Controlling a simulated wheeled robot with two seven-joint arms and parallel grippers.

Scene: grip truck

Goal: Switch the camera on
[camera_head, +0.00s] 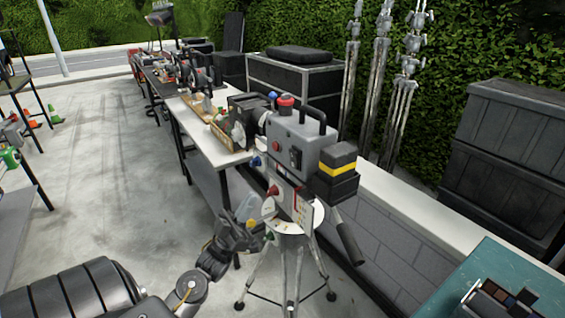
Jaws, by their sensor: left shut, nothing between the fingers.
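The camera (298,143) is a grey box with a top handle, a dark lens end facing away to the left, and a black and yellow battery-like block at the back right. It stands upright on a tripod (292,232). Small coloured knobs sit on it: a red one on top, a blue one beside it, and a red one low on the left side. A dark switch-like patch (296,158) shows on its back face. My left gripper (256,222) is shut and empty, just left of the tripod head and below the camera body. I cannot tell whether it touches anything. My right gripper is not in view.
A long white table (212,146) with equipment runs away behind the camera. A low wall (395,212) with a white top lies to the right, with black cases (513,150) beyond. A teal surface (475,285) fills the lower right corner. Open concrete floor lies left.

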